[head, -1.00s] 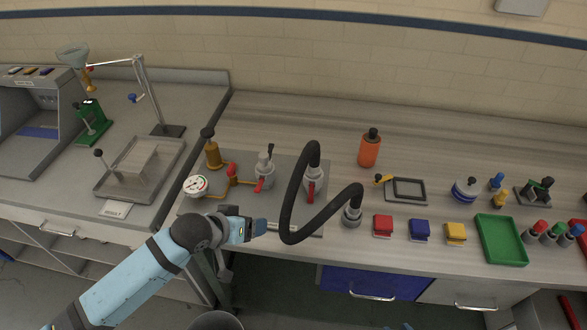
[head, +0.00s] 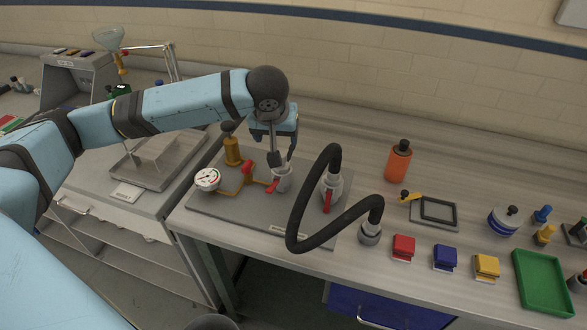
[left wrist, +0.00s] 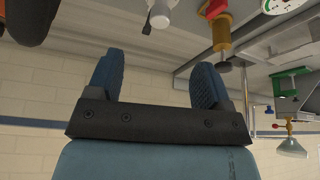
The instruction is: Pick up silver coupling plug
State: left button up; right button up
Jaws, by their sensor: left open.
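A silver coupling (head: 371,234) stands upright on the bench at the right end of a black hose (head: 297,222). The hose's other end joins a silver fitting with a red lever (head: 333,188) on the grey plate. Another silver fitting (head: 283,180) with a red lever stands to its left; I cannot tell for sure which silver part is the plug. My left gripper (head: 275,143) is open above and behind this left fitting, partly hiding it. In the left wrist view my open fingers (left wrist: 156,82) have nothing between them, and a silver fitting (left wrist: 160,14) shows beyond. My right gripper is not seen.
A gauge (head: 207,179) and an amber cylinder (head: 232,150) stand left of the fittings. An orange bottle (head: 398,162), black frame (head: 435,212), coloured blocks (head: 445,257) and green tray (head: 543,283) lie to the right. The hose loop arches over the plate's front right.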

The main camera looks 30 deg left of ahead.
aim_at(283, 169)
pick_arm(q)
jog(key=x, duration=1.3)
jog(key=shift+w, duration=0.1)
jog(key=c, duration=1.1)
